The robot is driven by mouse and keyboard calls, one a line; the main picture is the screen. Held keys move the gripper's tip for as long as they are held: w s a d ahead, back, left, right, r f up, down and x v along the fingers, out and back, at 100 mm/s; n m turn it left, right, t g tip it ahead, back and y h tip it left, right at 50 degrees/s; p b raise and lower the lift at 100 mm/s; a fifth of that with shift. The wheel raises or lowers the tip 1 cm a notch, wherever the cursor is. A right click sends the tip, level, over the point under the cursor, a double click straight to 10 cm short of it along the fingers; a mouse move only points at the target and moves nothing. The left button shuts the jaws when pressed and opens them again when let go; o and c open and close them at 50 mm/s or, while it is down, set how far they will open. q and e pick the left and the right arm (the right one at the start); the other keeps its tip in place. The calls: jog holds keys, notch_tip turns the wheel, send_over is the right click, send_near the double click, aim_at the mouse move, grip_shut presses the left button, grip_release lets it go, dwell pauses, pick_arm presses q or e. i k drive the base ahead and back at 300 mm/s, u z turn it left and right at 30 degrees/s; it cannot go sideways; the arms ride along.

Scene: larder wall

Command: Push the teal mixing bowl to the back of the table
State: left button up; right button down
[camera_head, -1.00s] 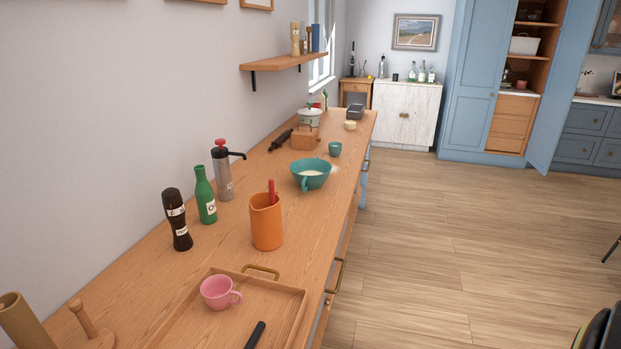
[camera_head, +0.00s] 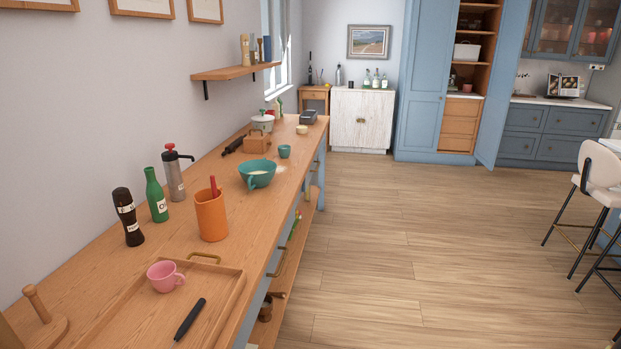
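The teal mixing bowl (camera_head: 258,175) stands upright on the long wooden table (camera_head: 104,253), near its right-hand edge and about halfway along. It has a handle on its near side and something pale inside. A small teal cup (camera_head: 284,151) stands just beyond it. Neither of my grippers shows in the head view.
An orange holder (camera_head: 211,216) stands nearer than the bowl. A pump bottle (camera_head: 174,172), green bottle (camera_head: 156,196) and dark bottle (camera_head: 128,217) line the wall side. A wooden tray (camera_head: 229,290) holds a pink cup (camera_head: 165,276). Open floor (camera_head: 400,240) lies right of the table.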

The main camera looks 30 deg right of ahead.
aim_at(258, 176)
jog(key=z, duration=2)
jog(key=i, duration=3.65)
jog(key=u, duration=4)
